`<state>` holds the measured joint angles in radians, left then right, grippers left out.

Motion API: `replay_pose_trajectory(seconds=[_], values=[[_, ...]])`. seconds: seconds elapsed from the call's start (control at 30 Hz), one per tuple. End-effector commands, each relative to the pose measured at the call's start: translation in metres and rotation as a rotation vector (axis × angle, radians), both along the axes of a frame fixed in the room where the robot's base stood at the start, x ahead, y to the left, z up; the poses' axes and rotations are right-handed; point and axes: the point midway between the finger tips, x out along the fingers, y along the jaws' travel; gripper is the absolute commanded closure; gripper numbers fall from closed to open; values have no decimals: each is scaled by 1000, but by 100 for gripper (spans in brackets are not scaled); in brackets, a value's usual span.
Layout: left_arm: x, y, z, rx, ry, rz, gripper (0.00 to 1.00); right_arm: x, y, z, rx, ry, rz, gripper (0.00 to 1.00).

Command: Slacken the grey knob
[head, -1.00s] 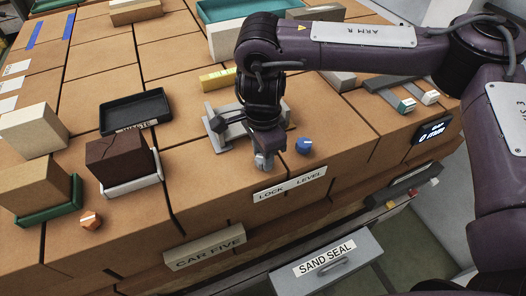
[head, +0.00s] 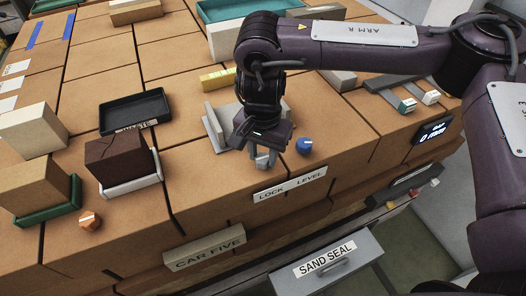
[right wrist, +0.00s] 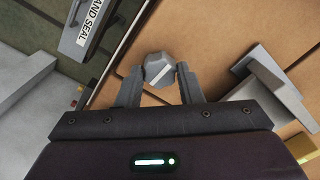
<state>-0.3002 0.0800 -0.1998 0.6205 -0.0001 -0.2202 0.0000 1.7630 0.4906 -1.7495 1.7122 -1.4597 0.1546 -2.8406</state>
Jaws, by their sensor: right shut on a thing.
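The grey knob (right wrist: 159,71) shows in the right wrist view as a faceted knob with a white line across its face, slanting up to the right. My right gripper (right wrist: 160,82) has one finger on each side of the knob and is shut on it. In the head view my right gripper (head: 262,160) points down beside the "LOCK" end of the "LOCK LEVEL" label (head: 290,183). There the fingers and wrist mostly hide the knob. My left gripper is not in view.
A blue knob (head: 304,146) stands just right of my right gripper. A grey bracket fixture (head: 213,128) is behind it. An orange knob (head: 90,221), a dark brick (head: 116,160) and a black tray (head: 135,109) are at the left. The "SAND SEAL" drawer (head: 327,268) is below.

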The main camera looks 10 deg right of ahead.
Motion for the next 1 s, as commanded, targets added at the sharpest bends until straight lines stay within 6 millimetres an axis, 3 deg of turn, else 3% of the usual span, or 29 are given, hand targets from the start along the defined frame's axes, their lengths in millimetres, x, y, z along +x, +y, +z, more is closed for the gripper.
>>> replay_pose_trajectory(seconds=[0.47, 0.5, 0.63, 1.0], values=[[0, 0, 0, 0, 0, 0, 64, -1, 0, -1, 0, 3, 14, 89], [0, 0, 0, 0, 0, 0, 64, -1, 0, -1, 0, 3, 14, 63], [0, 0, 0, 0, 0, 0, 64, -1, 0, -1, 0, 3, 13, 46], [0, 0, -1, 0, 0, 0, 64, 0, 0, 4, 0, 0, 12, 45]])
